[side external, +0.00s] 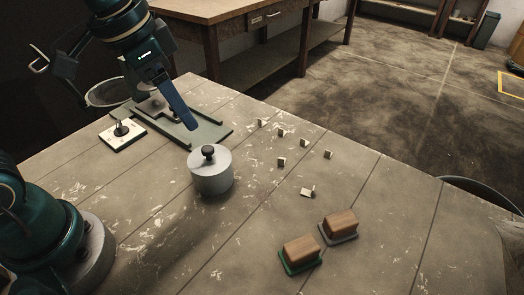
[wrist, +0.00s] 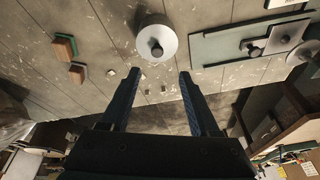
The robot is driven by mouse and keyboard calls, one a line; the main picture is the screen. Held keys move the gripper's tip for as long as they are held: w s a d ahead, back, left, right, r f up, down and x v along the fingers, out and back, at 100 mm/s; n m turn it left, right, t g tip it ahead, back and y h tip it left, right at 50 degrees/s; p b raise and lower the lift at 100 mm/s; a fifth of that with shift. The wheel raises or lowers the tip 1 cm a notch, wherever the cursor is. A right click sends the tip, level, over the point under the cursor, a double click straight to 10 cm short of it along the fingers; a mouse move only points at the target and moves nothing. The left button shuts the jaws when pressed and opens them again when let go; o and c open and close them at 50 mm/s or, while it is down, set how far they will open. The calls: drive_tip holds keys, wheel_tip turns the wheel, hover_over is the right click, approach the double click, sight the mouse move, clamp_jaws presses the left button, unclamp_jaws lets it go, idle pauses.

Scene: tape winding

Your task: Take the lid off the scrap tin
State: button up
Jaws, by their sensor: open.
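The scrap tin (side external: 211,179) is a round grey tin standing upright on the table. Its lid (side external: 197,158) is on top and has a dark round knob (side external: 208,152). The tin also shows from above in the wrist view, with its lid (wrist: 147,47) and knob (wrist: 156,48). My gripper (side external: 191,128) is above the table, behind the tin in the side view and apart from it. In the wrist view the two fingers of my gripper (wrist: 160,73) are spread with nothing between them, and the lid lies ahead of the fingertips.
A grey-green board (side external: 205,131) with a fixture lies behind the tin, beside a small white plate with a black knob (side external: 122,131). Several small blocks (side external: 281,162) are scattered to the right. Two wood-topped blocks (side external: 301,249) (side external: 341,222) stand near the front right. Table between is clear.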

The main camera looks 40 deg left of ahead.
sight(207, 148)
drive_tip(key=shift+g, duration=0.9)
drive_tip(key=f, duration=0.1)
drive_tip(key=w+f, duration=0.2)
drive_tip(key=shift+w+d+f, duration=0.15)
drive_tip(key=shift+d+f, duration=0.1)
drive_tip(key=shift+d, duration=0.05)
drive_tip(key=shift+f, duration=0.65)
drive_tip(key=shift+w+d+f, duration=0.1)
drive_tip(key=shift+w+f, duration=0.05)
drive_tip(key=shift+f, duration=1)
drive_tip(key=shift+w+d+f, duration=0.1)
drive_tip(key=shift+w+f, duration=0.05)
drive_tip(key=shift+f, duration=1)
clamp_jaws()
